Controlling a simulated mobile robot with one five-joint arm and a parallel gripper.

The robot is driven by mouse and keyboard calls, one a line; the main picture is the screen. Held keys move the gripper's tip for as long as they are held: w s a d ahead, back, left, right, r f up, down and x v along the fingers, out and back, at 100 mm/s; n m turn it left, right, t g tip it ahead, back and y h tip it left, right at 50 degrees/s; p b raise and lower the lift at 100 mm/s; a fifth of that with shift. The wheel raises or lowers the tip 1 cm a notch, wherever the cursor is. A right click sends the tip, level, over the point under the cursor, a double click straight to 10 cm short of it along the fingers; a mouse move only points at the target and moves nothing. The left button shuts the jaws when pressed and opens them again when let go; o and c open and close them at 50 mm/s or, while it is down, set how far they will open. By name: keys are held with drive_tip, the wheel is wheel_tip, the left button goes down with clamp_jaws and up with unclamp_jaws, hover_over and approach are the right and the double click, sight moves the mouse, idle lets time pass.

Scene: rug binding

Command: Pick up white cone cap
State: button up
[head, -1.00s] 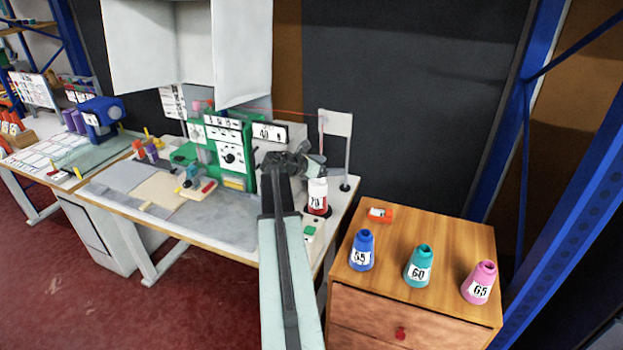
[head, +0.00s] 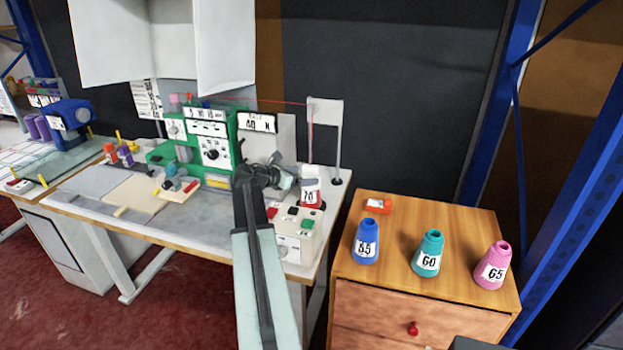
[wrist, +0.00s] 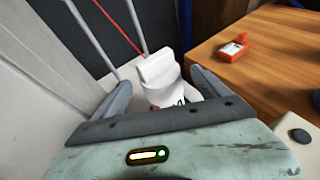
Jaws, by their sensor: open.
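The white cone cap (wrist: 157,68) sits on top of a white cone with a dark label in the wrist view. In the head view the cap (head: 309,171) is a pale top on the cone marked 70 (head: 311,192), which has a red base. My gripper (wrist: 162,84) is open. Its two fingers stand on either side of the cone and cap in the wrist view, with nothing held. In the head view my gripper (head: 284,178) is just left of the cone. I cannot tell whether a finger touches it.
A red thread (head: 270,101) runs to a white stand (head: 325,112) behind the cone. A control box with buttons (head: 293,232) stands in front. The wooden cabinet (head: 400,215) at right bears blue, teal and pink cones and a small red item (head: 378,205).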

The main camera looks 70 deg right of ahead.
sight(316, 175)
drive_tip(key=b+x, duration=0.3)
drive_tip(key=x, duration=0.5)
drive_tip(key=shift+w, duration=0.1)
drive_tip(key=shift+r, duration=0.1)
drive_tip(key=c, duration=1.3)
